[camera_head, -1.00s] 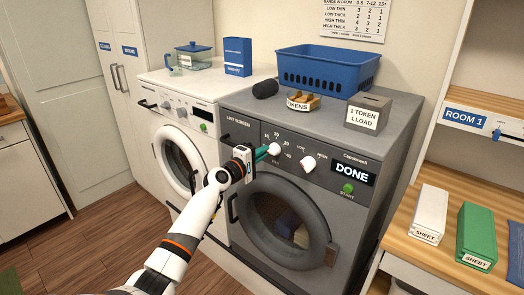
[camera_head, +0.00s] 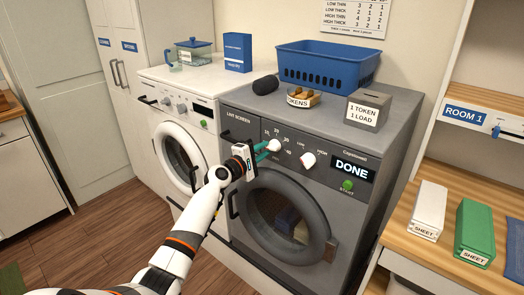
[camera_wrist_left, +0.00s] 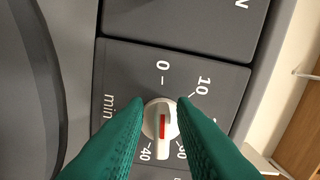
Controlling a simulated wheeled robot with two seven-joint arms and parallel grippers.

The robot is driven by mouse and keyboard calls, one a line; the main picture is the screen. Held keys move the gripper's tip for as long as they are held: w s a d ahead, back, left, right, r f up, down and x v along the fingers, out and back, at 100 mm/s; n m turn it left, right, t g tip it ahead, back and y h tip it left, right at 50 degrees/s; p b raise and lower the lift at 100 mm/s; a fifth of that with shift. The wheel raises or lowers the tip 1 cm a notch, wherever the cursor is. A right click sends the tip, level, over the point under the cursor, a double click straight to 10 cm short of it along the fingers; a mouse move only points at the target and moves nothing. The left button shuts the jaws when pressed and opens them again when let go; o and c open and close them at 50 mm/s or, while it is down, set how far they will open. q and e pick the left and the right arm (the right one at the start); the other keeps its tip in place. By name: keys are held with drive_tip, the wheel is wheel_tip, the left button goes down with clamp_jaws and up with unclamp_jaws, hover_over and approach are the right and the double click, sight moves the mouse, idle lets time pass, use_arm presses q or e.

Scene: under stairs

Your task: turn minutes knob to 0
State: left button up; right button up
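The minutes knob (camera_head: 274,146) is white and sits on the dark grey dryer's front panel. In the left wrist view the knob (camera_wrist_left: 161,128) has a raised bar with a red mark, standing nearly upright in the picture. The label 0 is above it, 10 at upper right, 30 and 40 below. My left gripper (camera_head: 264,151) is at the knob; its green fingers in the left wrist view (camera_wrist_left: 162,103) stand either side of the bar, with small gaps visible. It is open. My right gripper is not in view.
A second white knob (camera_head: 307,160) is close to the right on the panel. The display (camera_head: 352,172) reads DONE, above a green start button (camera_head: 347,185). The round dryer door (camera_head: 288,222) lies below. A white washer (camera_head: 170,110) stands to the left.

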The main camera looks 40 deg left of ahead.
use_arm(q)
drive_tip(key=shift+o, duration=0.6)
drive_tip(key=s, duration=1.2)
drive_tip(key=shift+a+b, duration=0.4)
drive_tip(key=shift+a, duration=0.05)
